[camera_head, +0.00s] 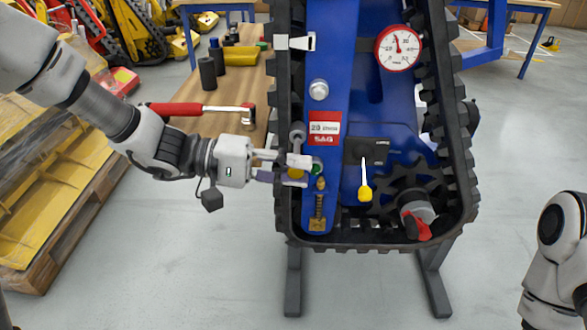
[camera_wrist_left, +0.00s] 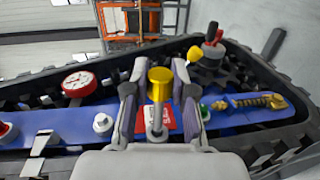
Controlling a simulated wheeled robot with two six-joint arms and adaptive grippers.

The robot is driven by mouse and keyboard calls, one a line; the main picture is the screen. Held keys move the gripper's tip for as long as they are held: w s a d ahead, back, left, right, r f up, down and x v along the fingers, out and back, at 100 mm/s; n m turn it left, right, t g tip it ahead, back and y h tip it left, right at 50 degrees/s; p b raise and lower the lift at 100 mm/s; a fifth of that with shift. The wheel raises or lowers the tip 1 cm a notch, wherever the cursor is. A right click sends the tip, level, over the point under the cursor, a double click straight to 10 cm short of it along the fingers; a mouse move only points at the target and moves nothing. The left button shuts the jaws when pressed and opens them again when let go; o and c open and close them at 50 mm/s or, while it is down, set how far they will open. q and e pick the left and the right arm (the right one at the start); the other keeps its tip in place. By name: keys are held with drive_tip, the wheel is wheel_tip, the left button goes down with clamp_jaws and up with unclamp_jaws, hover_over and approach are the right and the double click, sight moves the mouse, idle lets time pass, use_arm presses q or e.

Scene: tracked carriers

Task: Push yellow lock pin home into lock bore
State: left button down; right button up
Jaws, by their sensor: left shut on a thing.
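My left gripper (camera_head: 298,172) reaches in from the left over the lower part of the blue carrier frame (camera_head: 347,30). It is shut on the yellow lock pin (camera_head: 296,174), whose round yellow head (camera_wrist_left: 160,78) shows between the two fingers in the left wrist view. A grey rod-like part (camera_wrist_left: 156,122) shows just below the head there; I cannot tell whether it belongs to the pin. The lock bore is not clearly visible, and I cannot tell how deep the pin sits. My right arm shows at the lower right; its gripper is out of view.
A black track (camera_head: 460,130) surrounds the frame. Near my left gripper are a green button (camera_head: 317,167), a brass spring plunger (camera_head: 319,210), a red-white sign (camera_head: 325,127) and a yellow-tipped lever (camera_head: 364,192). A red gauge (camera_head: 398,46) sits higher. A red-handled wrench (camera_head: 190,109) lies on the bench.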

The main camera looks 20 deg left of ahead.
sight(294, 142)
use_arm(q)
drive_tip(key=shift+w+a, duration=0.35)
drive_tip(key=shift+w, duration=0.9)
drive_tip(key=shift+w+a, duration=0.35)
drive_tip(key=shift+w, duration=0.85)
drive_tip(key=shift+w+a, duration=0.35)
drive_tip(key=shift+w, duration=0.9)
drive_tip(key=c, duration=0.9)
unclamp_jaws()
drive_tip(key=v, duration=0.8)
drive_tip(key=shift+a, duration=0.1)
